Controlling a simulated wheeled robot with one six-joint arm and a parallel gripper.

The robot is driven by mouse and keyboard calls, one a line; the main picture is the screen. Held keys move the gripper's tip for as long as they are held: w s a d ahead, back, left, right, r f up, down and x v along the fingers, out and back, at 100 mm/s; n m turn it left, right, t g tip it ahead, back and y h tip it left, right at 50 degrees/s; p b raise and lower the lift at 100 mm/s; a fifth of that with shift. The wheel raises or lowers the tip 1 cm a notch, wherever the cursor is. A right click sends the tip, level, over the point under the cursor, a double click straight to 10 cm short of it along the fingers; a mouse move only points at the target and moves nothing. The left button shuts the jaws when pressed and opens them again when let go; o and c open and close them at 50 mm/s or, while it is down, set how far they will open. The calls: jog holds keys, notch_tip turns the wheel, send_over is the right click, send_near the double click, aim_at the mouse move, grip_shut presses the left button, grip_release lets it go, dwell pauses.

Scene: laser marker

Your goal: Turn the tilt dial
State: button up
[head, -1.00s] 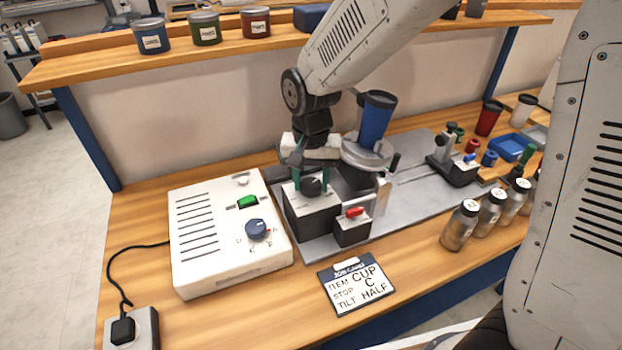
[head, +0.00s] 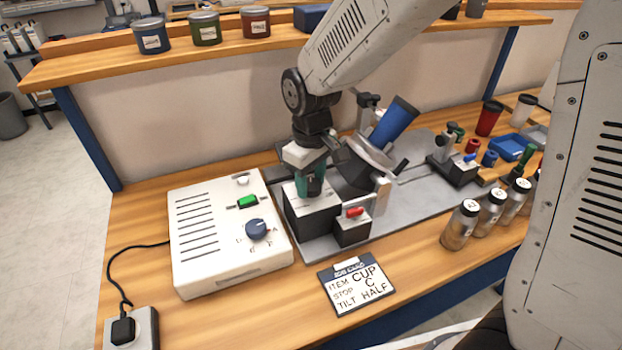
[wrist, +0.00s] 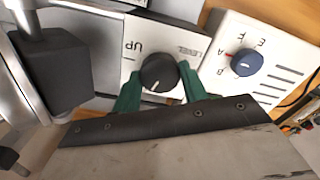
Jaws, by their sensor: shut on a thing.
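The tilt dial (wrist: 158,72) is a black knob with a white pointer line. It sits on a white plate marked UP and LEVEL, atop a dark box (head: 311,219). My gripper (wrist: 160,86) has its green fingers on either side of the dial, shut on it. In the head view my gripper (head: 311,184) is over the box, and its fingers hide most of the dial. Behind it to the right, a blue cup (head: 392,124) leans to the right in a grey tilting holder (head: 362,156). The job card (head: 356,286) reads ITEM CUP, STOP C, TILT HALF.
A white control box (head: 195,235) with a blue knob (head: 257,229) and green switch (head: 248,202) stands left. A small box with a red lever (head: 354,212) is just right of the dial's box. Several metal bottles (head: 460,228) stand at right.

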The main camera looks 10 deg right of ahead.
aim_at(311, 183)
jog(key=shift+n, duration=1.6)
jog(key=o, duration=1)
jog(key=shift+r, duration=3.95)
notch_tip(311, 183, up, 7)
